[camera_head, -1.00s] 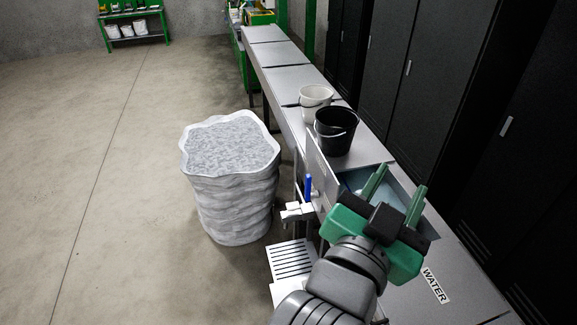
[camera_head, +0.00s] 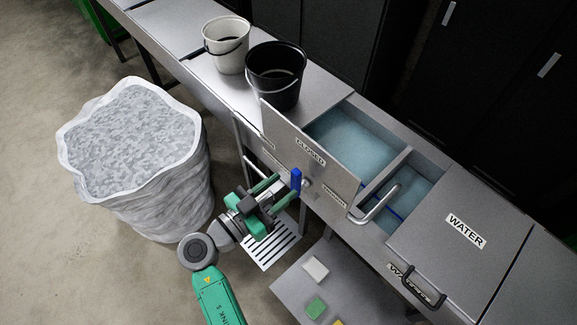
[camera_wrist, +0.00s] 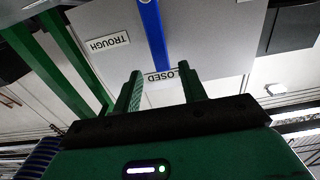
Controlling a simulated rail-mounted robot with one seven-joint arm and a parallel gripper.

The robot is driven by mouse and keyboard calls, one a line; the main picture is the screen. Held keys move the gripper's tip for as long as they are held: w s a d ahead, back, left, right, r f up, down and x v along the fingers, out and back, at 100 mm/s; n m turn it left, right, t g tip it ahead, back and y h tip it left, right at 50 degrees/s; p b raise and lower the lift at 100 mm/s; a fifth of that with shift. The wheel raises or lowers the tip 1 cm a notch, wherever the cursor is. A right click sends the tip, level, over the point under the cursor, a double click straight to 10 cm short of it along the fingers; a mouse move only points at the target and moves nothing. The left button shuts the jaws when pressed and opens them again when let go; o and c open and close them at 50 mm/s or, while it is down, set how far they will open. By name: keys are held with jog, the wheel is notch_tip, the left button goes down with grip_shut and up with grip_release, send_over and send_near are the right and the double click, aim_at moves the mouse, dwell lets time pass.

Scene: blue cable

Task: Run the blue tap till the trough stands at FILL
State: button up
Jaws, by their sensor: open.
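The blue tap handle (camera_head: 296,180) stands upright at the front of the bench in the head view. In the wrist view the blue handle (camera_wrist: 152,35) runs down toward the gap between my fingers, beside a CLOSED label. My gripper (camera_head: 285,187) is open and empty, its fingertips close to the handle; contact cannot be told. It also shows in the wrist view (camera_wrist: 162,88). The trough (camera_head: 375,182) holds bluish water behind a raised grey panel. A TROUGH label (camera_wrist: 107,43) shows upside down in the wrist view. I cannot make out a FILL mark.
A black bucket (camera_head: 277,88) and a white bucket (camera_head: 227,55) stand on the bench. A big pale sack (camera_head: 180,200) stands at left. A slatted grate (camera_head: 268,246) lies below the tap. A lid labelled WATER (camera_head: 447,258) is at right. A metal handle (camera_head: 372,207) crosses the trough's front edge.

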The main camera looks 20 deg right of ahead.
aim_at(293, 177)
jog(key=p+x, duration=0.1)
jog(key=x, duration=0.5)
jog(key=shift+w+a, duration=0.1)
grip_shut()
